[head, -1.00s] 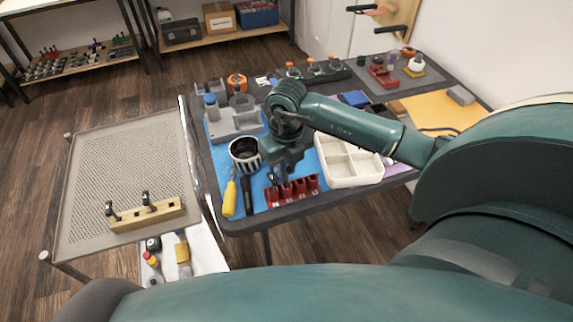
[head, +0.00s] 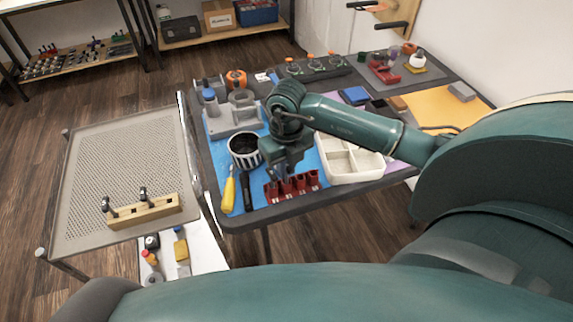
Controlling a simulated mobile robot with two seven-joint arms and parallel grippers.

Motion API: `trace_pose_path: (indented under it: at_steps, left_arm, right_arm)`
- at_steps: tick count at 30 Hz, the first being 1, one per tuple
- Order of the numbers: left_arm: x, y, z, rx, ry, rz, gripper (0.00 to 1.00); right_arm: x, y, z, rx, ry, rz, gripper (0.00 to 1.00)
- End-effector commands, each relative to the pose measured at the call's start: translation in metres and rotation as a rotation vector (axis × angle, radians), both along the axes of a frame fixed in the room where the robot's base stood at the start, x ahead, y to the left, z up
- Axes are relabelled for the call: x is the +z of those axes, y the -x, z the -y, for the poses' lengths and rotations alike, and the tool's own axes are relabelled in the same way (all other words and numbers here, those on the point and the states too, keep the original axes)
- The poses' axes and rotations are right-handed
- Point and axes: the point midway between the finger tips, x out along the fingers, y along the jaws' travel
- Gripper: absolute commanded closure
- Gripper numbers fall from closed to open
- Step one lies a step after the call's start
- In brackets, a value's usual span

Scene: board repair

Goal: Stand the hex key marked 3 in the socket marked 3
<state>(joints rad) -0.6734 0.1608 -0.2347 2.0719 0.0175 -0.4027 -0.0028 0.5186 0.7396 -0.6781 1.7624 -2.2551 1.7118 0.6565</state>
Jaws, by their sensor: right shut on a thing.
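A red block (head: 312,181) with several sockets and small pale labels stands at the table's front edge. The marks are too small to read. My right gripper (head: 282,178) points down right at the left part of the red block. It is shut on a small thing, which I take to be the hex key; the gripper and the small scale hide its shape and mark. I cannot tell whether its tip is in a socket or above one. My left gripper is not in view.
A black-and-white striped cup (head: 244,151), a yellow-handled screwdriver (head: 229,191) and a black tool (head: 246,192) lie close on the left. A white compartment tray (head: 350,163) stands close on the right. A perforated cart (head: 115,165) holds a wooden block (head: 145,212).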

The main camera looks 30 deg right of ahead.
Motion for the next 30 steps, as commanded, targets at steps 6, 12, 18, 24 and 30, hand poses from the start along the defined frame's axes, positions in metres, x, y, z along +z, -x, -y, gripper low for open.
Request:
trace_pose_path:
  at_steps: [6,12,18,24,30]
  left_arm:
    - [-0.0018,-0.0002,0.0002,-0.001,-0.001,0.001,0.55]
    - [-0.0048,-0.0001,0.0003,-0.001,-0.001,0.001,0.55]
    - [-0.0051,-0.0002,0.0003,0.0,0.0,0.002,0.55]
    - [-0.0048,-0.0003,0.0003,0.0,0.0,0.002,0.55]
    - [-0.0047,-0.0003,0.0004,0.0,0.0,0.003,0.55]
  right_arm:
    - [-0.0006,-0.0002,0.0001,0.0,0.0,0.001,1.0]
    - [-0.0055,-0.0003,0.0002,0.0,0.0,0.001,1.0]
    - [-0.0073,-0.0005,0.0002,-0.001,0.0,0.001,1.0]
    - [-0.0071,-0.0005,0.0001,0.0,0.0,0.001,1.0]
    - [-0.0072,-0.0004,0.0,0.0,0.0,0.001,0.75]
